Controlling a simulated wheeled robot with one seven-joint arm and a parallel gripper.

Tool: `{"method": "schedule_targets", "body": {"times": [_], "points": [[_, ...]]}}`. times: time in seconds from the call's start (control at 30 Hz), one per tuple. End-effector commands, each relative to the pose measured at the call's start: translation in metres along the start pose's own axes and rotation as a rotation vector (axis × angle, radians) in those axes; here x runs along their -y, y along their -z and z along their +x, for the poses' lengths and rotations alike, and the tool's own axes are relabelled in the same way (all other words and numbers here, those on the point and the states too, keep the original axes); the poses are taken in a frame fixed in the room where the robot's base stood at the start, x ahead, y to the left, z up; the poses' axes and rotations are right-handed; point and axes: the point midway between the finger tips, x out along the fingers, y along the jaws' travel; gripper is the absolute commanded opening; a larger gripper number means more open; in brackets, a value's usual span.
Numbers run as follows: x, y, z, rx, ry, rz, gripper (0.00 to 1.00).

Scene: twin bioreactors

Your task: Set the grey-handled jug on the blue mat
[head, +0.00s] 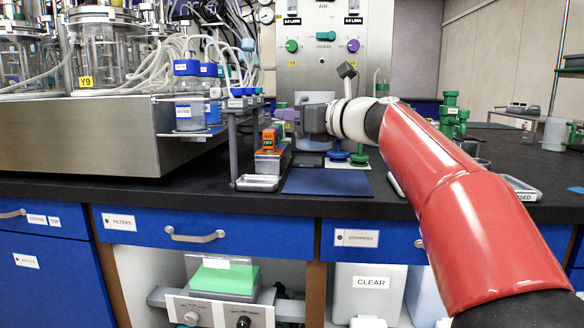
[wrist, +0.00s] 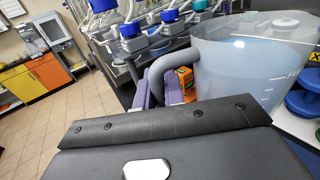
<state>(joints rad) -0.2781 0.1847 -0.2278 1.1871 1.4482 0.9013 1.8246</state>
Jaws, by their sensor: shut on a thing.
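The grey-handled jug (wrist: 250,70) is a large translucent vessel with a pale liquid, on the right of the wrist view. Its grey handle (wrist: 168,64) arches down between the purple fingers of my gripper (wrist: 160,94), which is shut on it. In the head view, my gripper (head: 290,116) is above the bench behind the mat, and its grey body and wrist hide much of the jug (head: 314,145). I cannot tell whether the jug's base touches anything. The blue mat (head: 328,181) lies flat and empty at the bench's front edge.
An orange-and-green device (head: 269,139) stands left of the mat, near a small metal tray (head: 258,183) and a rack with bottles (head: 190,112). Blue and green stoppers (head: 338,155) stand behind the mat.

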Motion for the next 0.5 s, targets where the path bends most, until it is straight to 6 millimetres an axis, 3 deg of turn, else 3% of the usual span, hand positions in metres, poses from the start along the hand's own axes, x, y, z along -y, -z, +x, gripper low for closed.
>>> {"method": "schedule_targets", "body": {"times": [0.1,0.37,0.5], "points": [[-0.001,0.021,-0.001,0.003,0.0,-0.002,0.0],[-0.001,0.037,-0.001,0.003,0.0,-0.002,0.0],[-0.001,0.059,-0.001,0.002,-0.001,0.0,0.0]]}}
